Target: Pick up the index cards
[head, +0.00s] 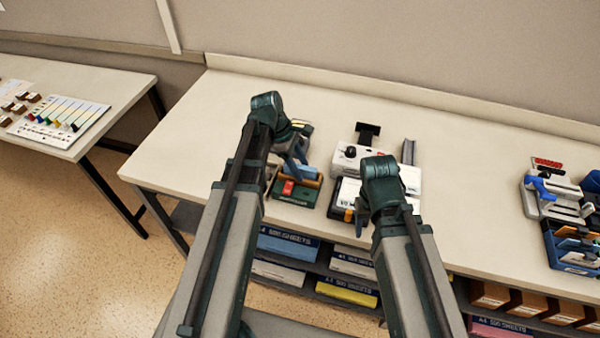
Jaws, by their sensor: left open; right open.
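I cannot single out the index cards for certain. A small green tray (292,197) on the middle table holds a red item (288,187) and blue and tan pieces that may be cards. My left gripper (297,168) points down over the back of this tray and partly covers it; it is open. I cannot see whether it touches anything. My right gripper (361,222) is open in front of a white device (347,165) with a black knob, near a white lettered item (345,196). My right wrist hides part of both.
The middle table (465,190) is clear between the device and a blue bin (570,252) of coloured cards or folders at the right. A white holder (545,195) stands by the bin. Shelves below hold paper packs (287,245). A side table (105,88) is at the left.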

